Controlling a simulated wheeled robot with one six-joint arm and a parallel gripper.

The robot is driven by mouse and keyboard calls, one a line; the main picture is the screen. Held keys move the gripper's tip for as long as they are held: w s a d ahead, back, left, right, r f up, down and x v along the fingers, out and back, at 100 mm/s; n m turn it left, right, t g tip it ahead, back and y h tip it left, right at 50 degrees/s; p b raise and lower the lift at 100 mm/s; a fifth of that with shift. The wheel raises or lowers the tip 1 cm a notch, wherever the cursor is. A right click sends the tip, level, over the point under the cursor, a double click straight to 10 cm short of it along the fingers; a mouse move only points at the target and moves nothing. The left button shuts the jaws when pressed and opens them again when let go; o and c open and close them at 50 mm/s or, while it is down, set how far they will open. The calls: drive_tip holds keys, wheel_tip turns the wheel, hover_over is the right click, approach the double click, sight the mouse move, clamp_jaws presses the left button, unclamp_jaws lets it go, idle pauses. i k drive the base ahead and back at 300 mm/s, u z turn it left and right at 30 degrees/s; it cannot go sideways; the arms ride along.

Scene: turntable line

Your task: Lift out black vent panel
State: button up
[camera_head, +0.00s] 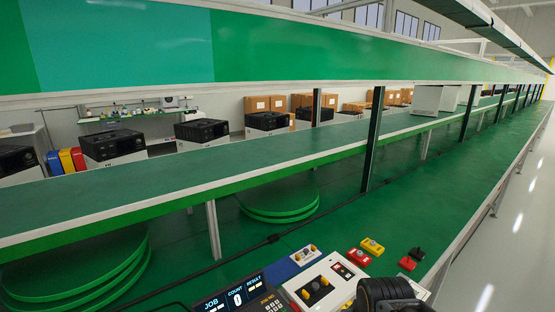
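No separate black vent panel can be made out. Several white units with black tops stand in a row behind the green line, among them a near unit (115,145), a middle unit (201,131) and a farther unit (267,121). They are too small to tell whether a vent panel is part of them. A dark, rounded, ribbed shape at the bottom edge, right of centre, may be part of my arm. My gripper's fingertips are not visible.
A long green shelf (180,178) crosses the view, with posts such as a dark post (372,140). Round green turntables (280,205) sit below. A control box (322,287), a job display (237,298) and red and yellow switches (372,246) are close in front. The right-hand aisle is clear.

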sight(317, 293)
drive_tip(key=u, duration=2.75)
drive_tip(key=k, duration=0.8)
drive_tip(key=z, duration=1.25)
drive_tip(key=i, duration=0.5)
drive_tip(key=z, duration=0.05)
